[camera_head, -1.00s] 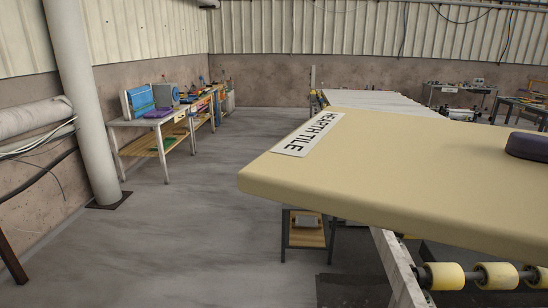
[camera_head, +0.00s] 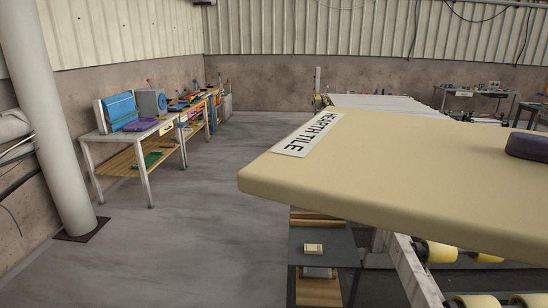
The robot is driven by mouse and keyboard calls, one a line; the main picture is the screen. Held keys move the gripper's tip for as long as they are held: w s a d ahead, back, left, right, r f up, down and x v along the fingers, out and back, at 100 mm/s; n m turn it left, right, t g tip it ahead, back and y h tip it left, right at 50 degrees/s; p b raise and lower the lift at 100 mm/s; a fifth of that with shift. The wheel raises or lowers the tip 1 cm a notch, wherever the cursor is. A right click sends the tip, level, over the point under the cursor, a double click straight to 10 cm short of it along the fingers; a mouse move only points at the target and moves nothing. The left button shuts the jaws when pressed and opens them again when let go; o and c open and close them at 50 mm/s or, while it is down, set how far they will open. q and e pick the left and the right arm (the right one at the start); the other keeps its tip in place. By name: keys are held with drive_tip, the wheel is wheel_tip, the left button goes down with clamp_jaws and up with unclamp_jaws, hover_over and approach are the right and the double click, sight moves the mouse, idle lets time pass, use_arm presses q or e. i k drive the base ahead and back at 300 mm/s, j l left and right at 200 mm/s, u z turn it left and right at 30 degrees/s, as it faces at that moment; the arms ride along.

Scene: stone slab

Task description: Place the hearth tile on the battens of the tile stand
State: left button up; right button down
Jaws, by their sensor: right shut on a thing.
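The hearth tile (camera_head: 390,175) is a large cream slab with a white label reading HEARTH TILE. It lies nearly flat, held up in front of me, and fills the right of the head view. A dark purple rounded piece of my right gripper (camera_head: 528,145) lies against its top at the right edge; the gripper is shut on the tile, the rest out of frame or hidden. A low dark grey stand (camera_head: 318,240) with wooden battens (camera_head: 316,217) shows below the tile's near left edge, apparently the tile stand. The tile hides part of it. My left gripper is not in view.
A roller conveyor (camera_head: 435,252) stands at lower right, partly under the tile. A small cream block (camera_head: 313,249) sits on the low stand. A workbench (camera_head: 130,132) and a grey pillar (camera_head: 48,120) are at left. The floor (camera_head: 200,200) between is clear.

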sight(309, 217)
drive_tip(key=i, duration=5.5)
drive_tip(key=i+u, duration=0.2)
drive_tip(key=i, duration=0.25)
drive_tip(key=i+l+u, duration=0.25)
drive_tip(key=i, duration=0.2)
drive_tip(key=i+l+u, duration=0.2)
drive_tip(key=i, duration=0.25)
drive_tip(key=u, duration=7.4)
